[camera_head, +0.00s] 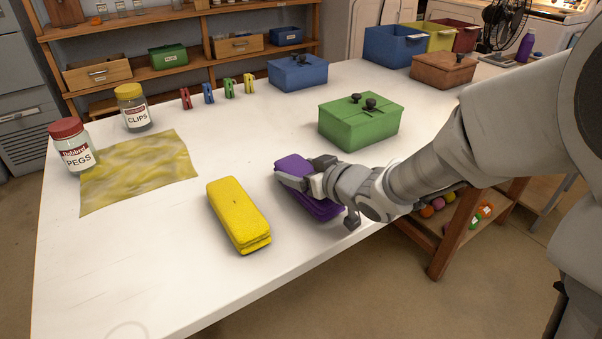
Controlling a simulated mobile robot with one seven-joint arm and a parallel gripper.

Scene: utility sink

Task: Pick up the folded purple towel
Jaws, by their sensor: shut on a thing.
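The folded purple towel (292,163) is near the front edge of the white table, right of a folded yellow towel (238,213). My gripper (296,178) reaches in from the right and is shut on the purple towel. The gripper and wrist hide the towel's middle and part of its right side. I cannot tell whether the towel is resting on the table or slightly lifted.
A green box (360,125) stands behind my gripper, a blue box (297,74) farther back. A yellow cloth (140,172) lies flat at left, beside jars of pegs (74,150) and clips (133,110). Several coloured clothespins stand behind. The white table (120,270) is clear at front left.

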